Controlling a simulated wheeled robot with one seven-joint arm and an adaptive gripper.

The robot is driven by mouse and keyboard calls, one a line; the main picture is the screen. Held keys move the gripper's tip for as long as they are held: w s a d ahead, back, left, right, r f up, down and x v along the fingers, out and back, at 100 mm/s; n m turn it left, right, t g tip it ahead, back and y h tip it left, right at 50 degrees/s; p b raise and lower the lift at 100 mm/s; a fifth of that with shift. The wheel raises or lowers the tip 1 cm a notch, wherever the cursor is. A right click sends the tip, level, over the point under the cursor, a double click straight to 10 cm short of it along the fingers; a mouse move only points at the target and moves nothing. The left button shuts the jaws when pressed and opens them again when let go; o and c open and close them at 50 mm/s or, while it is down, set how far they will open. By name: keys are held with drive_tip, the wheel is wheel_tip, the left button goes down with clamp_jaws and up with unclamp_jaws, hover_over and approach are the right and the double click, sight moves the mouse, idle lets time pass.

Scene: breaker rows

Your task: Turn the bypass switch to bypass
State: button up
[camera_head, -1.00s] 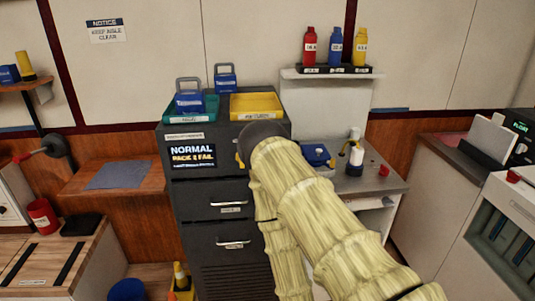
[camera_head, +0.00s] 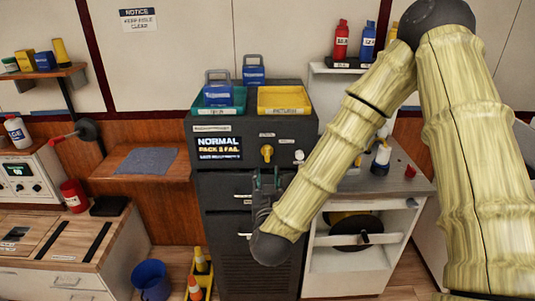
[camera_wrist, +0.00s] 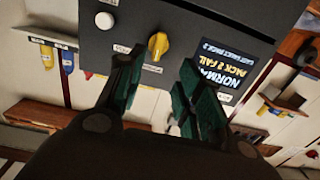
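The bypass switch is a yellow rotary knob (camera_head: 267,152) on the front of a dark grey cabinet (camera_head: 230,265), right of a display (camera_head: 219,147) reading "NORMAL" and "PACK 2 FAIL". The knob also shows in the wrist view (camera_wrist: 157,46), between and beyond my fingertips. In the wrist view my gripper (camera_wrist: 158,75) is open, with nothing between the green-padded fingers. It looks apart from the knob.
A white round button (camera_head: 299,155) sits right of the knob. Drawer handles (camera_head: 243,197) stick out below. A green tray (camera_head: 218,111) and a yellow tray (camera_head: 283,101) are on the cabinet top. A side bench (camera_head: 390,180) stands at the right.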

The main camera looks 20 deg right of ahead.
sight(267, 153)
drive_tip(key=p+x, duration=0.1)
drive_tip(key=x, duration=0.2)
drive_tip(key=p+x, duration=0.1)
drive_tip(key=x, duration=0.3)
drive_tip(key=r+p+x, duration=0.1)
drive_tip(key=x, duration=0.3)
drive_tip(key=shift+s+d, duration=0.1)
drive_tip(key=shift+d, duration=0.1)
clamp_jaws()
